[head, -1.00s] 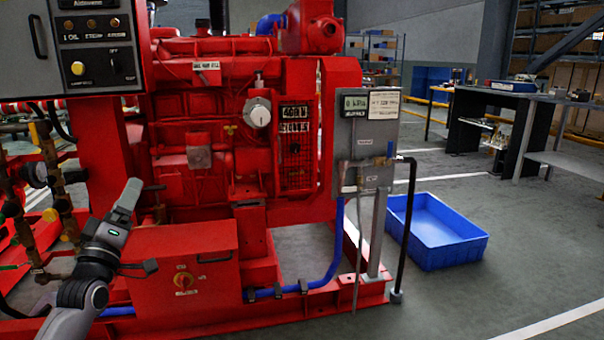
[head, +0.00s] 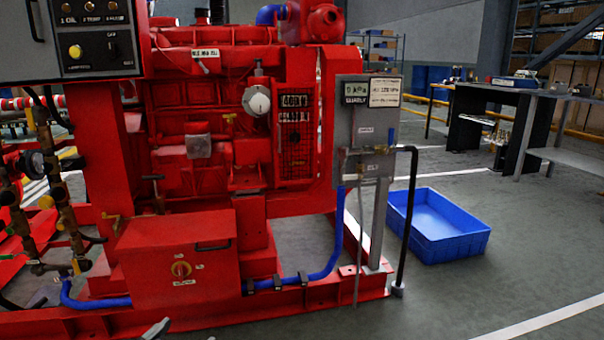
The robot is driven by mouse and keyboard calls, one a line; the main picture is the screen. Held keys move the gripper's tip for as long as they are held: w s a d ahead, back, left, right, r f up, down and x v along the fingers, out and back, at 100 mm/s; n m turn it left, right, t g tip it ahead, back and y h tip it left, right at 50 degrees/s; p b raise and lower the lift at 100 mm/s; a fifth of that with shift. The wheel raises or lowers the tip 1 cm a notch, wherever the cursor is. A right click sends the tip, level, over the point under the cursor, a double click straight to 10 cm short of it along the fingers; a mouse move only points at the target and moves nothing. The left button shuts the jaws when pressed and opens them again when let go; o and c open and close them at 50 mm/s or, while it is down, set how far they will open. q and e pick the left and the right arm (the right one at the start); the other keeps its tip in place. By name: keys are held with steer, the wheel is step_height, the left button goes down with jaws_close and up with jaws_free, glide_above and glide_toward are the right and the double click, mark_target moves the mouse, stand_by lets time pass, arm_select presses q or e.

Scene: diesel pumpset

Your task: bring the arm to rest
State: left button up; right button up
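Only a small grey tip of my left gripper (head: 157,329) shows at the bottom edge of the head view, in front of the pumpset's red base rail. The rest of that gripper and its arm is out of the picture, so its opening cannot be told.
The red diesel pumpset (head: 215,130) fills the left half, with a control panel (head: 95,40) at top left and brass valve pipework (head: 65,215) at far left. A grey supply box (head: 365,125) stands on a post. A blue bin (head: 437,225) lies on open floor.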

arm_select(q)
steer(key=s+d+f+g+h+b, duration=0.1)
steer(key=s+d+h+b, duration=0.1)
steer(key=s+d, duration=0.5)
steer(key=s+d+h+b, duration=0.1)
steer(key=s+d+b, duration=0.15)
steer(key=s, duration=0.85)
arm_select(e)
step_height(320, 180, down, 5)
arm_select(q)
steer(key=s+a+r+n+g+y+p, duration=0.1)
steer(key=a+r+p, duration=0.3)
steer(key=p, duration=1.5)
steer(key=s+a+r+n+g+y+p, duration=0.1)
steer(key=s+a+r+g+y+p, duration=0.1)
steer(key=r+p, duration=1)
steer(key=s+a+p, duration=0.1)
steer(key=a+p, duration=0.1)
steer(key=p, duration=0.5)
steer(key=shift+g+y, duration=0.3)
steer(key=shift+y, duration=0.1)
arm_select(e)
steer(key=s+d+r+m+g+h, duration=0.1)
steer(key=d+r, duration=0.3)
steer(key=r, duration=0.4)
steer(key=s+d+r+g+h, duration=0.2)
steer(key=s+d+r+h, duration=0.1)
steer(key=r, duration=0.4)
steer(key=shift+d+r+m+g, duration=0.4)
